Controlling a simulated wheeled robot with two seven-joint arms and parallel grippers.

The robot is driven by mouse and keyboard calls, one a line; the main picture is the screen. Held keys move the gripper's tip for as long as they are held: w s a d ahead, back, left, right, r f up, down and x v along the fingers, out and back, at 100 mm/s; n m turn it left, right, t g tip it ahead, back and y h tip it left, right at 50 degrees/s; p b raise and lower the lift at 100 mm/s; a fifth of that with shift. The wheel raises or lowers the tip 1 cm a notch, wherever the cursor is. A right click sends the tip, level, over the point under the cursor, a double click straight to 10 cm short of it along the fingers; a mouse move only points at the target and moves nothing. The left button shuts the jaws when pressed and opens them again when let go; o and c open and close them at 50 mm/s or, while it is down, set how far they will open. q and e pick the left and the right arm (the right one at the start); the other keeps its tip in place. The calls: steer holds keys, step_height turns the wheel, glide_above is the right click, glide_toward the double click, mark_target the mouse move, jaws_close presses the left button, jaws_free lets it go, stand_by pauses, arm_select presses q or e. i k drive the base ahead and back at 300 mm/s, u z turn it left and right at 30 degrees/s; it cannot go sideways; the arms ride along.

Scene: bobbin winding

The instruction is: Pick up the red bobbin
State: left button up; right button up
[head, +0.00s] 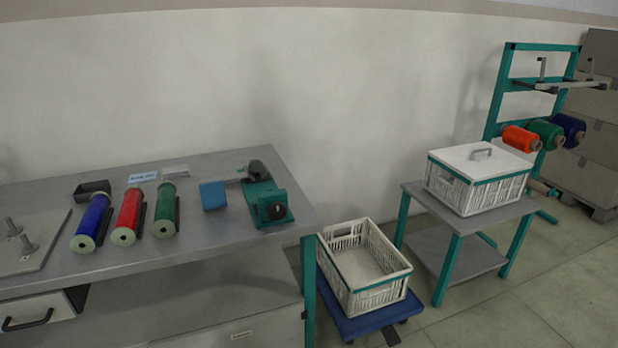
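The red bobbin (128,216) lies on the grey workbench (190,247) in the head view, its pale green end facing me. It lies between a blue bobbin (93,222) on its left and a green bobbin (165,209) on its right. Narrow dark strips lie beside the bobbins. Neither of my grippers shows in the head view.
A green winding machine (266,203) with a blue block (213,195) stands at the bench's right. A plate with metal pegs (27,244) is at the left. An open crate (349,285), a lidded crate (467,190) and a spool rack (497,95) stand to the right.

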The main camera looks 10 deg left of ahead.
mark_target(124, 234)
steer(key=u, duration=0.3)
steer(key=i, duration=1.2)
steer(key=z, duration=1.95)
steer(key=k, duration=1.7)
steer(key=u, duration=2.2)
